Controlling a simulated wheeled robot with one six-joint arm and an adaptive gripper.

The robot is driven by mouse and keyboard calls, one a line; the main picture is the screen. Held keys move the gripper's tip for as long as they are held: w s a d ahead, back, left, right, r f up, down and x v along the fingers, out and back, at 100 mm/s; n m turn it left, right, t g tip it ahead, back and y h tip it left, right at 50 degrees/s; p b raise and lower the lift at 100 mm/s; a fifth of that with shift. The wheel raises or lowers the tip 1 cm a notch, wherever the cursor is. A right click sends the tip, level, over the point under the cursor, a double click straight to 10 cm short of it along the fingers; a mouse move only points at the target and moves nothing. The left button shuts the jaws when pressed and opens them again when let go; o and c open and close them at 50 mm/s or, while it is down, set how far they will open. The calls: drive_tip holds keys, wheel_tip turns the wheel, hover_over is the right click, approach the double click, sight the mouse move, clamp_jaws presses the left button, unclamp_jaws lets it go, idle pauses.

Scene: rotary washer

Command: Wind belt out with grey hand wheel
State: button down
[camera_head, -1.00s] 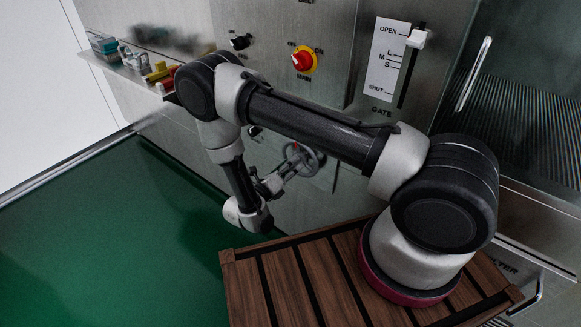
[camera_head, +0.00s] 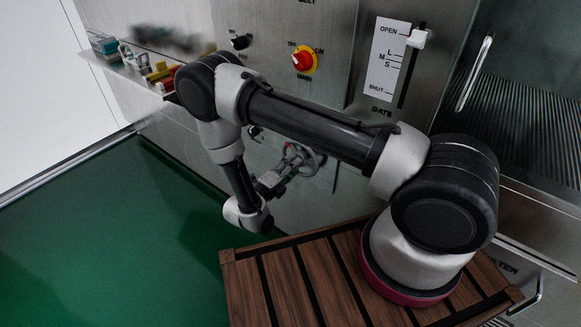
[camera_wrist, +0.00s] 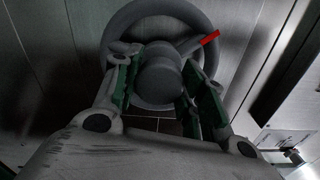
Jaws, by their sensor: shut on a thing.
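The grey hand wheel (camera_head: 316,160) stands out from the lower steel panel, partly hidden by my arm and gripper in the head view. In the wrist view its round rim (camera_wrist: 122,22) arcs behind my fingers, with a thick grey hub (camera_wrist: 160,84) in front and a red mark (camera_wrist: 208,39) at the upper right. My gripper (camera_head: 284,177) reaches the wheel from the front. In the wrist view its green-padded fingers (camera_wrist: 158,72) sit on both sides of the hub, shut on it. The belt itself cannot be made out.
A red knob on a yellow plate (camera_head: 303,61) and a black knob (camera_head: 240,42) sit on the panel above. The white gate slider (camera_head: 418,39) is near OPEN. A shelf (camera_head: 130,72) at left holds small items. The green floor (camera_head: 90,240) is clear.

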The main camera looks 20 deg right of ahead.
idle(0.3)
drive_tip(key=c, duration=0.8)
unclamp_jaws()
drive_tip(key=v, duration=1.2)
